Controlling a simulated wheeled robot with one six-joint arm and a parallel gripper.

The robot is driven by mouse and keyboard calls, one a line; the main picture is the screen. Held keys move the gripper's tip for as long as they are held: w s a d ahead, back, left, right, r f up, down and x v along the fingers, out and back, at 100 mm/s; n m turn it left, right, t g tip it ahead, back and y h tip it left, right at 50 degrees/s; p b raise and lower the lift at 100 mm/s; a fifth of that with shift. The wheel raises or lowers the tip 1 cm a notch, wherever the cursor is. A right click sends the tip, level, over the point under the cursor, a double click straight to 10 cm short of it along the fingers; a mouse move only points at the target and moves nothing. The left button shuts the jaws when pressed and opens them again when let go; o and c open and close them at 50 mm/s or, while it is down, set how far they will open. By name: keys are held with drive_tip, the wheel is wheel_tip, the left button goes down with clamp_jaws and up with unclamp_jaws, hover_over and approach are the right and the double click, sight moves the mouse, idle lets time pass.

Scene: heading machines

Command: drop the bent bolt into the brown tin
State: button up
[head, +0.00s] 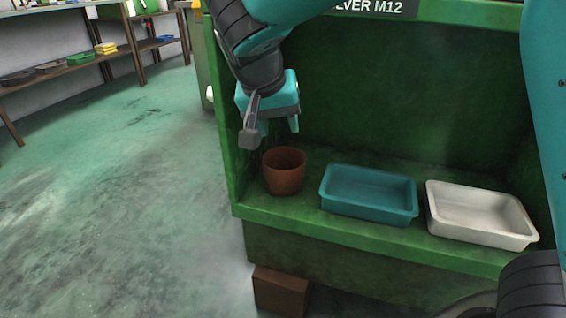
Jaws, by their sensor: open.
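The brown tin (283,181) stands upright on the green machine's ledge, at its left end. My gripper (278,126) hangs above the tin, pointing down, with its fingers apart. A gap shows between the fingertips and the tin's rim. I see nothing between the fingers. The bent bolt is not visible in this view. The tin's floor is hidden, so I cannot tell what lies inside it.
A teal tray (368,204) and a white tray (480,229) stand right of the tin on the ledge (335,224). The green side wall (232,150) rises just left of the tin. Shelves with trays (80,59) stand far left; the floor between is open.

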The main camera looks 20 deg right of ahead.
drive_tip(key=p+v, duration=0.2)
drive_tip(key=v, duration=0.4)
drive_tip(key=shift+s, duration=0.1)
drive_tip(key=s+d+f+n+g+y+p, duration=0.15)
drive_tip(key=s+n+y, duration=0.35)
drive_tip(key=s, duration=0.6)
drive_tip(key=s+d+f+n+g+y, duration=0.1)
drive_tip(key=s+n+g+y, duration=0.15)
drive_tip(key=s+n, duration=0.65)
wheel_tip(320, 180, up, 36)
drive_tip(key=s+m+p, duration=0.2)
drive_tip(key=m+p, duration=0.1)
drive_tip(key=p, duration=3.2)
drive_tip(key=shift+s+t, duration=0.2)
drive_tip(key=shift+t, duration=0.1)
drive_tip(key=shift+a+f+y, duration=0.1)
drive_tip(key=shift+y, duration=0.15)
